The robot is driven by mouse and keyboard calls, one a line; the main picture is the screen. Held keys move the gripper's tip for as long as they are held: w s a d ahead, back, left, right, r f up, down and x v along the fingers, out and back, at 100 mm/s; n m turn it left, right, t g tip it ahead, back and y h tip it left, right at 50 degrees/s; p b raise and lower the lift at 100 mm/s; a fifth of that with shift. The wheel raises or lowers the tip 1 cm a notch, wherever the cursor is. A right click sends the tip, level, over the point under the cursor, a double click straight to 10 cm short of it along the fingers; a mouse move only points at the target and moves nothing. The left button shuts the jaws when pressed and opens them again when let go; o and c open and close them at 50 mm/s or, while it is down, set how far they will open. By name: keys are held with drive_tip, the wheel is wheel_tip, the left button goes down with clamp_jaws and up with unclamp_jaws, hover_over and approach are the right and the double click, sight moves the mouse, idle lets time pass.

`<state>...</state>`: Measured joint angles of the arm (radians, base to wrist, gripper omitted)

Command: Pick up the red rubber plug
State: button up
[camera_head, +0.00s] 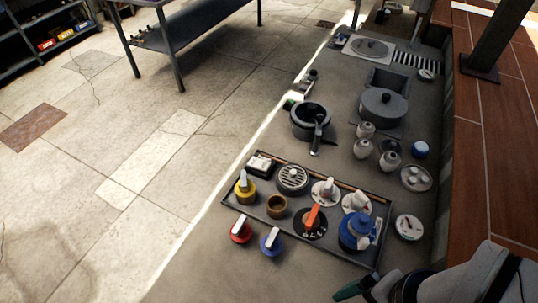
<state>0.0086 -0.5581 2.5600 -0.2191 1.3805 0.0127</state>
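A round red piece with a white top grip (241,231) is the only red plug-like thing I can make out. My gripper (352,291) shows only in part at the bottom edge, to the right of and apart from the red piece. Its fingers are mostly cut off or hidden, so its opening is unclear.
The tray holds a yellow-based piece (245,189), a brown cup (277,206), an orange-handled dial (312,219) and a blue pot-like object (357,232). A dark pot (311,121) stands behind. Pale floor left of the red piece is clear.

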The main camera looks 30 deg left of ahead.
drive_tip(key=shift+c, duration=0.7)
drive_tip(key=w+a+r+n+g+h, duration=0.1)
drive_tip(key=w+a+r+n, duration=0.2)
drive_tip(key=w+a, duration=0.4)
drive_tip(key=w+a+r+n+g+h, duration=0.1)
drive_tip(key=w+a+r+n+g, duration=0.15)
drive_tip(key=w+a, duration=0.45)
drive_tip(key=w+a+f+n+h, duration=0.1)
drive_tip(key=w+a+f+n, duration=0.35)
drive_tip(key=a, duration=0.65)
drive_tip(key=n+h, duration=0.1)
approach(240, 224)
drive_tip(key=x, duration=0.7)
drive_tip(key=w+x, duration=0.1)
drive_tip(key=x, duration=0.3)
drive_tip(key=shift+s+a+f, duration=0.1)
drive_tip(key=shift+a+f, duration=0.2)
drive_tip(key=shift+f, duration=0.15)
clamp_jaws()
